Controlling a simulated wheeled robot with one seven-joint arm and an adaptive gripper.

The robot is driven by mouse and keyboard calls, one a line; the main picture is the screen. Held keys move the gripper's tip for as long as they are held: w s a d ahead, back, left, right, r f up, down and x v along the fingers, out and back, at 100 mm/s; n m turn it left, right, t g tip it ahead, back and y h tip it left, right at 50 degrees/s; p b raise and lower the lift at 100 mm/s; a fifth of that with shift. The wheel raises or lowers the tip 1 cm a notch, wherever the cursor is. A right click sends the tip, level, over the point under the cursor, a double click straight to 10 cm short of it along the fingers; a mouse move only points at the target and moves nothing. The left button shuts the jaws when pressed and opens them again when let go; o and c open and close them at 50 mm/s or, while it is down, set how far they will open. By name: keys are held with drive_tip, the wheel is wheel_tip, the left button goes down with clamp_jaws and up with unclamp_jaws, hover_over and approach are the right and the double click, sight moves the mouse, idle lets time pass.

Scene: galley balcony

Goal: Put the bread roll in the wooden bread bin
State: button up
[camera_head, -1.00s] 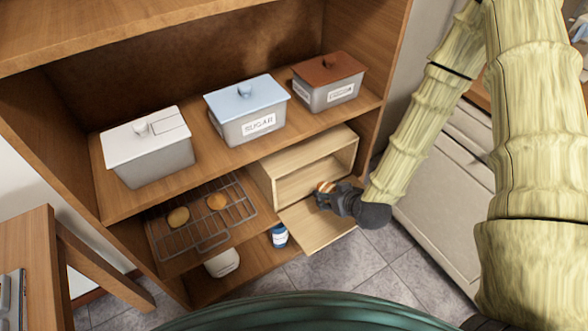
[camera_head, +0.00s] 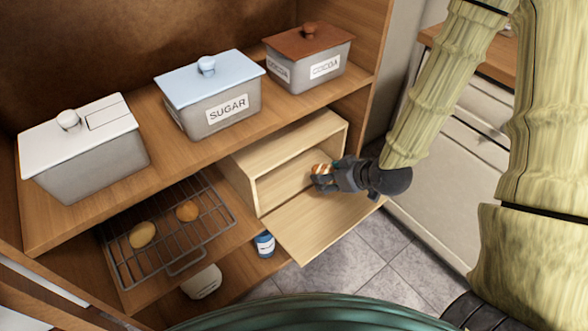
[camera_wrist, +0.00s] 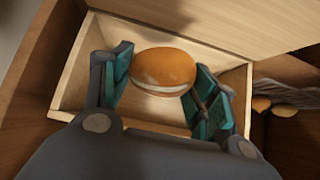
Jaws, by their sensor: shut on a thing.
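The bread roll (camera_wrist: 163,70), orange-brown with a pale band, is held between the two fingers of my gripper (camera_wrist: 160,92) in the wrist view. In the head view my gripper (camera_head: 322,178) is shut on the striped-looking roll (camera_head: 319,169) at the mouth of the wooden bread bin (camera_head: 245,180). The bin is a light wooden box with its front flap (camera_head: 325,222) lowered toward me. In the wrist view the bin's rim (camera_wrist: 70,75) frames the roll and fingers. Whether the roll touches the bin floor I cannot tell.
A wire rack (camera_head: 205,222) with two round baked items stands left of the bin. Above are a white-lidded canister (camera_head: 85,155), a sugar canister (camera_head: 213,105) and a cocoa canister (camera_head: 308,65). A blue jar (camera_head: 264,244) and a white container (camera_head: 203,282) sit below.

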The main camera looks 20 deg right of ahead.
drive_tip(key=shift+w+a+f+b, duration=0.25)
drive_tip(key=shift+w+f+b, duration=0.25)
drive_tip(key=shift+b, duration=1.15)
drive_tip(key=shift+w+a+f+b, duration=0.25)
drive_tip(key=shift+w+b, duration=0.5)
drive_tip(key=shift+b, duration=0.95)
drive_tip(key=shift+w+a+f+b, duration=0.2)
drive_tip(key=shift+w+f+b, duration=0.35)
drive_tip(key=shift+b, duration=1.1)
drive_tip(key=shift+w+b, duration=0.1)
drive_tip(key=shift+b, duration=0.2)
drive_tip(key=w, duration=0.1)
drive_tip(key=w+a+f+b, duration=0.1)
drive_tip(key=w, duration=0.1)
drive_tip(key=w+a+f, duration=0.1)
drive_tip(key=w, duration=0.1)
drive_tip(key=shift+f, duration=0.2)
drive_tip(key=b+x, duration=0.2)
drive_tip(key=x, duration=0.2)
drive_tip(key=shift+w+a+r, duration=0.1)
drive_tip(key=shift+w, duration=0.3)
drive_tip(key=shift+f, duration=0.25)
drive_tip(key=o, duration=1.1)
drive_tip(key=shift+f, duration=0.15)
drive_tip(key=shift+o, duration=0.2)
